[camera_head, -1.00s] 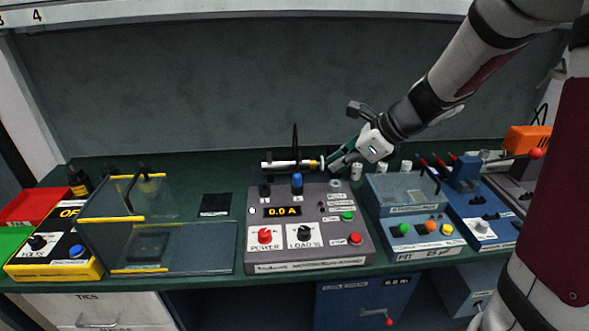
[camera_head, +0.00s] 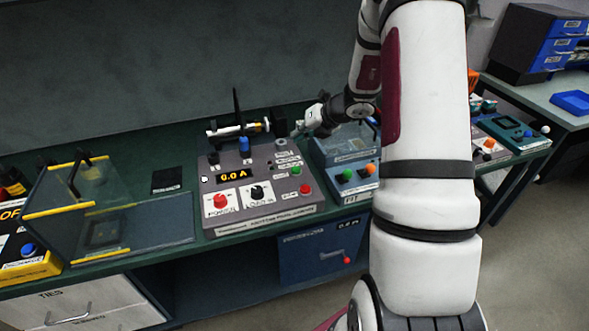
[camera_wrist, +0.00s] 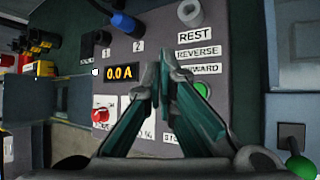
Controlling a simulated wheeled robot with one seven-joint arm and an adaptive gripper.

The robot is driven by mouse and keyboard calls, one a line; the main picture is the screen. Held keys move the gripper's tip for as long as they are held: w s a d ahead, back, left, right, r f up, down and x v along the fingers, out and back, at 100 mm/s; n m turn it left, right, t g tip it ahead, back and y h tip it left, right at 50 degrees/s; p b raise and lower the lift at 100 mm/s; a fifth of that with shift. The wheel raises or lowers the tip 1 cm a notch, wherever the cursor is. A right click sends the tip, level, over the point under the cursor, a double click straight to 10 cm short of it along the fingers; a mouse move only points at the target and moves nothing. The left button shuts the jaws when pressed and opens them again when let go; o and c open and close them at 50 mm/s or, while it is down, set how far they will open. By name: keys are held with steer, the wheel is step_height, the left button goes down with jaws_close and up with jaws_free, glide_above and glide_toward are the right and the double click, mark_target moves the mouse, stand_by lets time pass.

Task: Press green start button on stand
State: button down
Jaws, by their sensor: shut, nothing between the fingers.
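The grey stand (camera_head: 262,211) stands on the bench with a lit display reading 0.0 A (camera_head: 237,177). Its green button (camera_head: 296,170) is on the right side of the sloped face, above a red button (camera_head: 305,188). In the wrist view the green button (camera_wrist: 203,89) shows just right of my fingers, partly hidden by the right finger. My gripper (camera_head: 298,130) is above the back right of the stand, apart from the button. In the wrist view my gripper's teal fingers (camera_wrist: 164,62) are shut and empty in front of the panel. The start label cannot be read clearly.
A red POWER knob (camera_head: 221,201) and a black load knob (camera_head: 257,192) are on the stand's front. A clear guard (camera_head: 92,190) is left.

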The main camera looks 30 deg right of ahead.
steer(key=b, duration=0.5)
glide_above(298, 168)
steer(key=f, duration=0.7)
steer(key=shift+w+f, duration=0.15)
steer(key=shift+w, duration=0.05)
steer(key=shift+s+f+b, duration=0.1)
steer(key=shift+f+b, duration=0.65)
steer(key=shift+f+b, duration=0.35)
steer(key=shift+f, duration=0.05)
steer(key=shift+f+b, duration=0.55)
steer(key=shift+f, duration=0.05)
stand_by(1.1)
steer(key=shift+r, duration=0.1)
steer(key=shift+r+p, duration=0.85)
steer(key=shift+r, duration=0.1)
